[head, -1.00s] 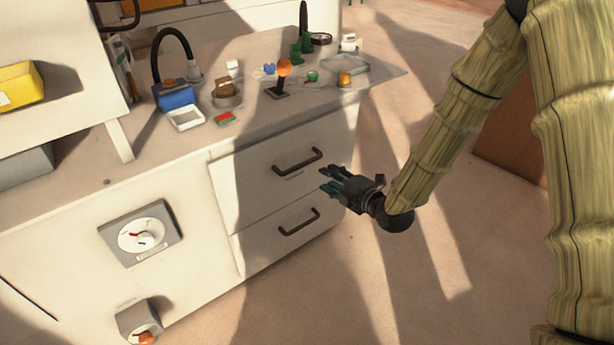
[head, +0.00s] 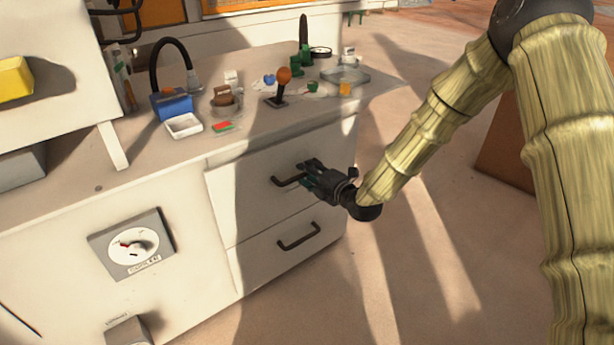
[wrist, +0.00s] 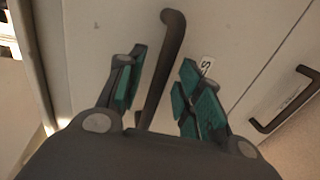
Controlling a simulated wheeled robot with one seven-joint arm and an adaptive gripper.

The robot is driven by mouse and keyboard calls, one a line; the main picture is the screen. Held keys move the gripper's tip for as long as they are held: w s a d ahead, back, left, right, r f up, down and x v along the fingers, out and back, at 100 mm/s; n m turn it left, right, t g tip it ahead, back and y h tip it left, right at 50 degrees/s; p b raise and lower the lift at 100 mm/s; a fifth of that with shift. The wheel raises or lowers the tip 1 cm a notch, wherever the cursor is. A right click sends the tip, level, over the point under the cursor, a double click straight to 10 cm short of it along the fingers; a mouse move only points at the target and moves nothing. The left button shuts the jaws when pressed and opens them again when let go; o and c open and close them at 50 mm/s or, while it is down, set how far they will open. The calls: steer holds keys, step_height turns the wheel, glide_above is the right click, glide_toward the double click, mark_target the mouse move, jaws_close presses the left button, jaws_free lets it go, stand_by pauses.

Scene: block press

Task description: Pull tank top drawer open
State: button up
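The top drawer (head: 240,190) is a white front in the cabinet below the counter, and it looks closed. Its dark bar handle (head: 284,181) is partly hidden by my gripper (head: 308,176) in the head view. In the wrist view the handle (wrist: 165,62) runs between the two teal-padded fingers of my gripper (wrist: 158,90). The fingers are open, with a gap on each side of the handle. A small white label (wrist: 207,65) is by the right finger.
The lower drawer's handle (head: 299,236) is just below, and also shows in the wrist view (wrist: 287,100). A dial box (head: 132,244) is on the cabinet front at left. The counter (head: 255,135) above holds several small items. The floor (head: 400,290) in front is clear.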

steer(key=shift+w+a, duration=0.35)
steer(key=shift+w, duration=0.1)
jaws_close()
steer(key=shift+f, duration=0.1)
